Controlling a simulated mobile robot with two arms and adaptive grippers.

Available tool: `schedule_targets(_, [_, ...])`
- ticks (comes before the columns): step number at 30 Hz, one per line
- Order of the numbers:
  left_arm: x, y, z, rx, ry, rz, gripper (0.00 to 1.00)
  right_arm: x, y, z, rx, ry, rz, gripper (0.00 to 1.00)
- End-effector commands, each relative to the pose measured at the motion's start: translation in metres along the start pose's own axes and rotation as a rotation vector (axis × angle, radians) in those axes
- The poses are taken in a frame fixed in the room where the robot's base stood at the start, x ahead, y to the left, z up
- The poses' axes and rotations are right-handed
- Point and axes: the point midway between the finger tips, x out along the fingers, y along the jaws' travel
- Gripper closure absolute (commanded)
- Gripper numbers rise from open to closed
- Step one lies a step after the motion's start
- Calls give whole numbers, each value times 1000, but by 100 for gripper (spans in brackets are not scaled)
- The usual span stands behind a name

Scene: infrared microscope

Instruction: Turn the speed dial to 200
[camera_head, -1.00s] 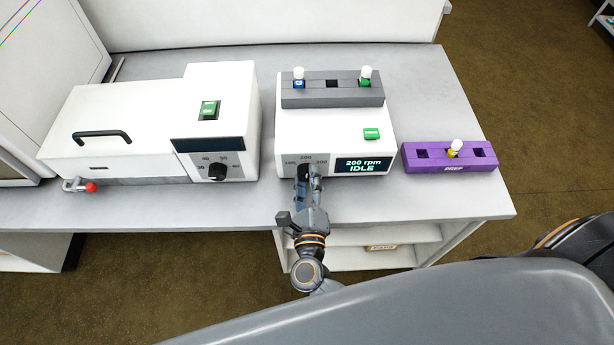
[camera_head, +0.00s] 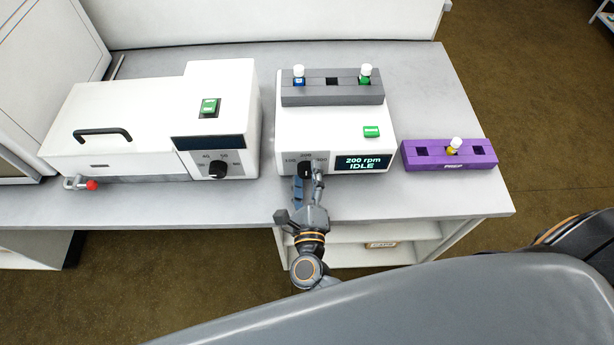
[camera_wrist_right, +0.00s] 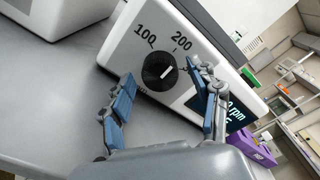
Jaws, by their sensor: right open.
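The speed dial (camera_head: 305,170) is a black knob on the front of the white shaker (camera_head: 335,125). In the right wrist view the dial (camera_wrist_right: 159,71) has its white pointer line toward the 200 mark. The display (camera_head: 362,163) reads "200 rpm IDLE". My right gripper (camera_head: 309,184) is just in front of the dial. In the right wrist view its fingers (camera_wrist_right: 162,103) are open, one on either side of the dial and apart from it, with nothing held. My left gripper is not in view.
A white device (camera_head: 150,125) with its own black dial (camera_head: 217,171) stands to the left. A grey rack (camera_head: 332,92) with two capped vials sits on the shaker. A purple rack (camera_head: 430,160) with one vial stands at the right. The table front is mostly clear.

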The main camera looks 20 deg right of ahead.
Motion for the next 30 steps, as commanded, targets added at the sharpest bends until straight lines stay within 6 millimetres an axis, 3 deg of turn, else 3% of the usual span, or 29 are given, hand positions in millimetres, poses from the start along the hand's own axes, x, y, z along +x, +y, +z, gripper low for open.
schedule_targets(8, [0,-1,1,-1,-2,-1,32,-14,0,-1,-2,1,1,38])
schedule_targets(21, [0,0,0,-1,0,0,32,-100,0,0,-1,1,3,38])
schedule_targets(30, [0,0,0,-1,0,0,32,-120,0,0,0,0,0,38])
